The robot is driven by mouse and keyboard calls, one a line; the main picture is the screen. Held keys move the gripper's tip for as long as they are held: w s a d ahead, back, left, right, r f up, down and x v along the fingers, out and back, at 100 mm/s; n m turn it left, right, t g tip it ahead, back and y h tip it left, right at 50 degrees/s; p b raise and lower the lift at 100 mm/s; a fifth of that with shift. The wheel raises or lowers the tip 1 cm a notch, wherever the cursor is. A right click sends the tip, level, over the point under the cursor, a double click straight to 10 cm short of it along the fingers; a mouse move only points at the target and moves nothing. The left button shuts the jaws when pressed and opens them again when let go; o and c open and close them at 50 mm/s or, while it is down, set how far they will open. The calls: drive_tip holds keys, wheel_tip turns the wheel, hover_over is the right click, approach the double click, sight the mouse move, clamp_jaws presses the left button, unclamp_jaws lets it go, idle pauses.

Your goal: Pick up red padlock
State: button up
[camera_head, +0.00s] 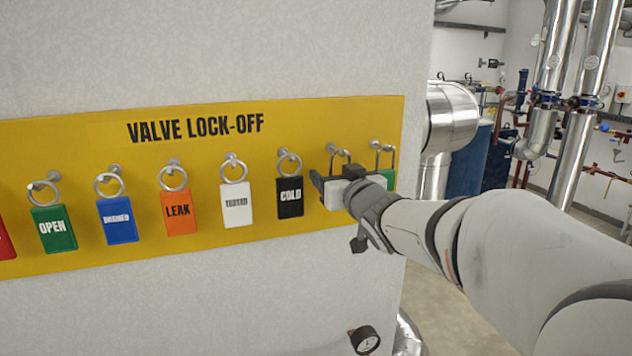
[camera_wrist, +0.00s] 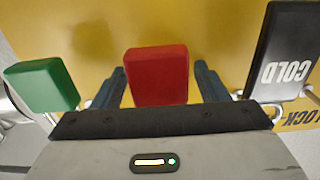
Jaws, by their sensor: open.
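The red padlock (camera_wrist: 156,75) shows in the wrist view between the two fingers of my gripper (camera_wrist: 160,84). The fingers stand apart on either side of it, with a small gap at the right and a very narrow one at the left. In the head view my gripper (camera_head: 338,187) is at the right part of the yellow board and hides the red body. A metal shackle on a peg (camera_head: 339,155) shows just above my gripper. My gripper is open.
A green padlock (camera_wrist: 42,85) hangs close on one side and a black COLD tag (camera_head: 290,197) on the other. The yellow VALVE LOCK-OFF board (camera_head: 330,115) also holds white, orange, blue and green tags on rings. Pipes (camera_head: 560,90) stand behind at the right.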

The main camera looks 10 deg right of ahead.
drive_tip(key=shift+c, duration=0.6)
drive_tip(key=c, duration=1)
drive_tip(key=shift+r, duration=0.1)
drive_tip(key=shift+r, duration=0.6)
wheel_tip(320, 180, up, 3)
drive_tip(key=shift+f, duration=0.15)
drive_tip(key=s+d, duration=0.1)
drive_tip(key=s, duration=0.5)
drive_tip(key=s+d, duration=0.1)
drive_tip(key=s, duration=0.5)
drive_tip(key=s+d+p, duration=0.1)
drive_tip(key=s, duration=0.4)
drive_tip(key=shift+s+d+f, duration=0.25)
drive_tip(key=shift+s, duration=0.15)
drive_tip(key=shift+w+f, duration=0.1)
drive_tip(key=shift+w, duration=0.05)
drive_tip(key=b, duration=0.4)
approach(331, 151)
drive_tip(key=shift+f, duration=0.95)
